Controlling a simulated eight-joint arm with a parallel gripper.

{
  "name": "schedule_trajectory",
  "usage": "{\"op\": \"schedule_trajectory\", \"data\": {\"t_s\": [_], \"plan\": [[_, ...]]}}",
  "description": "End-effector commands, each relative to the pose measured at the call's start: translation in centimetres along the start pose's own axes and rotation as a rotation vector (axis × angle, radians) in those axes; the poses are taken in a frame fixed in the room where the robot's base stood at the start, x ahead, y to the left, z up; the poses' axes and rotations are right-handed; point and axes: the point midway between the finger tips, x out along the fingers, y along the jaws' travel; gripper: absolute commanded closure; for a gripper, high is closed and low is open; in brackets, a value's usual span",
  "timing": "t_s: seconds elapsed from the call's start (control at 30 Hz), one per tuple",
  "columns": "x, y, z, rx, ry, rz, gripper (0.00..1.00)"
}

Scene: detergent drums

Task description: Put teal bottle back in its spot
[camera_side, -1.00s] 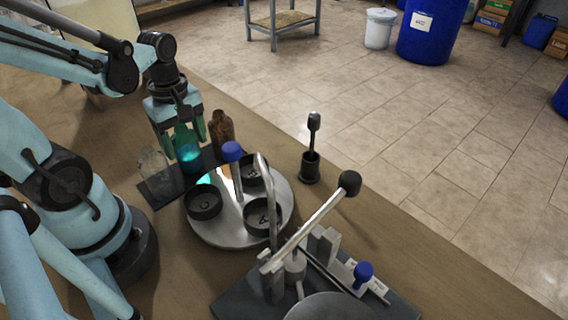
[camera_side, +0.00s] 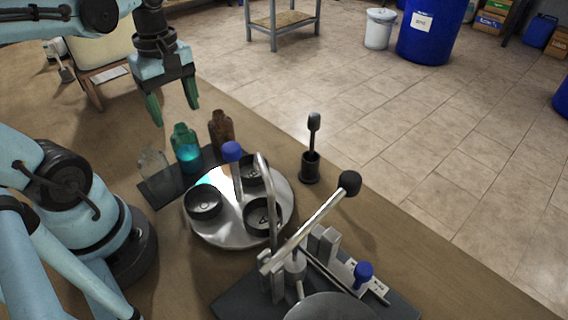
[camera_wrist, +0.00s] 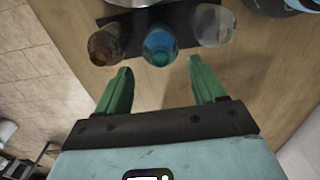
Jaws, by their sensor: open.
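The teal bottle (camera_side: 186,149) stands upright on the dark rack (camera_side: 160,189), between a clear bottle (camera_side: 154,163) and a brown bottle (camera_side: 221,129). In the wrist view the teal bottle (camera_wrist: 159,46) is in the middle of the row, beyond the fingertips. My gripper (camera_side: 173,111) is open and empty, above and behind the bottle, and apart from it. The wrist view shows the green fingers of my gripper (camera_wrist: 158,75) spread wide with bare table between them.
A round metal tray (camera_side: 222,236) with several black cups stands in front of the rack. A black holder with a dark-headed tool (camera_side: 311,165) stands to the right. A lever device with a black knob (camera_side: 349,184) is at the front. Bare table lies behind the rack.

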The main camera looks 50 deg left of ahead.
Motion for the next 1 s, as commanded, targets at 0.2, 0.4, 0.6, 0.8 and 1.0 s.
{"op": "schedule_trajectory", "data": {"t_s": [0.2,0.4,0.6,0.8,1.0], "plan": [[-2.8,0.0,0.0,0.0,0.0,0.0,0.31],[-4.0,0.0,0.0,0.001,0.0,0.0,0.31],[-3.2,1.1,1.0,0.214,0.034,0.077,0.31],[-1.0,4.0,3.8,0.79,0.175,0.274,0.31],[0.1,6.1,6.8,1.283,0.367,0.426,0.31]]}}
